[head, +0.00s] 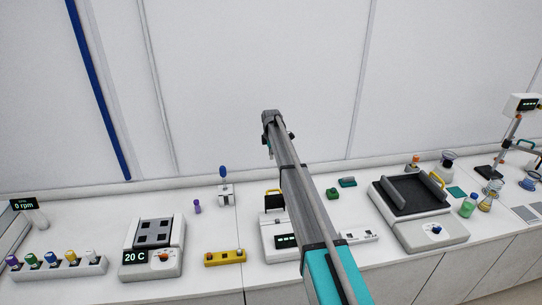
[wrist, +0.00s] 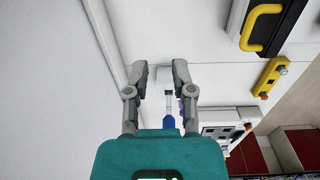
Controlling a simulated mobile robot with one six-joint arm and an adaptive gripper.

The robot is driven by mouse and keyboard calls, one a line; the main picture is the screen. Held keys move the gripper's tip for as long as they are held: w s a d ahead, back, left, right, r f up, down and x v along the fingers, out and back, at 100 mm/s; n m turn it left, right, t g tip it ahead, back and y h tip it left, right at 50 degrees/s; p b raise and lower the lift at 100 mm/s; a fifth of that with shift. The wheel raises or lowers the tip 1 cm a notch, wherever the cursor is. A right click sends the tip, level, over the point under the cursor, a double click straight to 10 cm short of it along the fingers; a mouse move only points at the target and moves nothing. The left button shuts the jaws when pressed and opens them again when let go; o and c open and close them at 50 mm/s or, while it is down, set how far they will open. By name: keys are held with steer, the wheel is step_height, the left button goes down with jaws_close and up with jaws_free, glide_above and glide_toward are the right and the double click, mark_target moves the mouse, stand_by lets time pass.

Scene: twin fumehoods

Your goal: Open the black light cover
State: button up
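The black light cover (head: 273,197) shows in the head view at the back of a white instrument (head: 270,236) with a dark display. It is partly hidden by my arm. In the wrist view a black cover (wrist: 284,32) with a yellow handle (wrist: 262,28) is at the top right, cut off by the picture edge. My gripper (head: 272,120) is raised in front of the back wall, above the bench and apart from the cover. In the wrist view my gripper (wrist: 160,72) has its two fingers spread with nothing held between them.
A yellow rack (head: 225,258) stands left of the instrument, and a 20 C block (head: 152,247) farther left. A blue-topped tool stands in a holder (head: 226,196) behind. A shaker (head: 422,232) stands to the right. Bare bench (head: 208,230) lies between several items.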

steer(key=s+d+f+m+b, duration=0.2)
steer(key=s+m, duration=0.1)
steer(key=s, duration=0.6)
steer(key=s+d+f+m+b, duration=0.3)
steer(key=s, duration=0.7)
steer(key=s+d+f+m+b, duration=0.2)
steer(key=s+m, duration=0.2)
steer(key=s, duration=0.5)
steer(key=shift+s+d+f+b, duration=0.3)
steer(key=shift+s+d+f, duration=0.05)
steer(key=shift+s+d, duration=0.05)
jaws_close()
steer(key=s+d+f+m+b, duration=0.2)
steer(key=s+m, duration=0.2)
steer(key=s, duration=0.8)
steer(key=s+d+f+m+b, duration=0.2)
steer(key=s+m, duration=0.3)
steer(key=s, duration=0.7)
steer(key=shift+f+b, duration=0.8)
